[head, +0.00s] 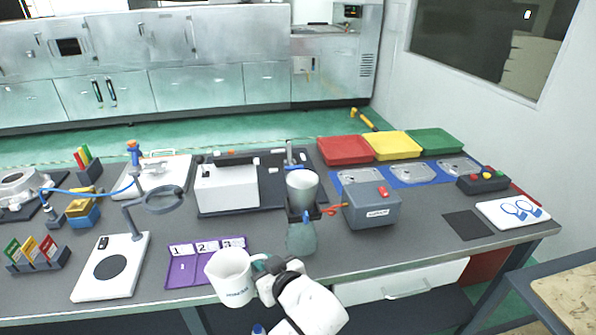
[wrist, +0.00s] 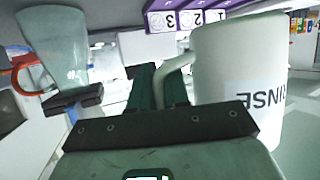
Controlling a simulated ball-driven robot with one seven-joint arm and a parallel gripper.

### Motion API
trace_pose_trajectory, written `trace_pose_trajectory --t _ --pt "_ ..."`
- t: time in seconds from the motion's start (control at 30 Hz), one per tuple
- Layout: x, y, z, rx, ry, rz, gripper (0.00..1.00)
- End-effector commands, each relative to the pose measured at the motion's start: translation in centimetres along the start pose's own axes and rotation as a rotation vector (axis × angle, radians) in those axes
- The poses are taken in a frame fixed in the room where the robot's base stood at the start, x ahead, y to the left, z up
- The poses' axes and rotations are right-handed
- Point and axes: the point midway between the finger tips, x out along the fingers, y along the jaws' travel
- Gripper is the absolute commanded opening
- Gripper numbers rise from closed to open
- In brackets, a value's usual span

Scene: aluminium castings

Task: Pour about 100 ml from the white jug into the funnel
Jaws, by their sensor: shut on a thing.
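The white jug (head: 229,277) is held upright at the table's front edge, with lettering on its side. My gripper (head: 262,266) is shut on its handle, at the jug's right. In the wrist view, the jug (wrist: 238,65) appears upside down, its handle between my green fingers (wrist: 168,85). The grey funnel (head: 302,186) sits in a dark stand, right of and behind the jug, apart from it. A pale green flask (head: 301,238) stands below the funnel; it also shows in the wrist view (wrist: 58,45). The jug's contents are not visible.
A grey box (head: 371,210) with a red button stands right of the funnel. A purple numbered mat (head: 187,270) lies behind the jug. A lamp-like ring stand (head: 160,200) is to the left. Red (head: 344,150), yellow and green trays stand at the back right.

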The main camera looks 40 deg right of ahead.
Motion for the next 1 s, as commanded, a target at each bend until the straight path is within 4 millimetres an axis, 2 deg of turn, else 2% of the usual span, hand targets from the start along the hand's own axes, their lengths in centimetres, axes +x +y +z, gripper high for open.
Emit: trace_pose_trajectory --t 0.03,0.2,0.4,0.5,0.7,1.0 --pt "-0.1 1.1 -2.5 0.009 0.007 0.021 0.00" --pt "0.0 4.0 -7.4 0.037 0.007 0.081 0.00" --pt "-0.4 7.2 -12.4 0.069 0.005 0.142 0.00" --pt "-0.6 8.4 -14.2 0.083 0.004 0.166 0.00" --pt "-0.9 9.9 -16.4 0.100 0.001 0.193 0.00" --pt "-1.0 10.3 -16.9 0.106 0.001 0.202 0.00"
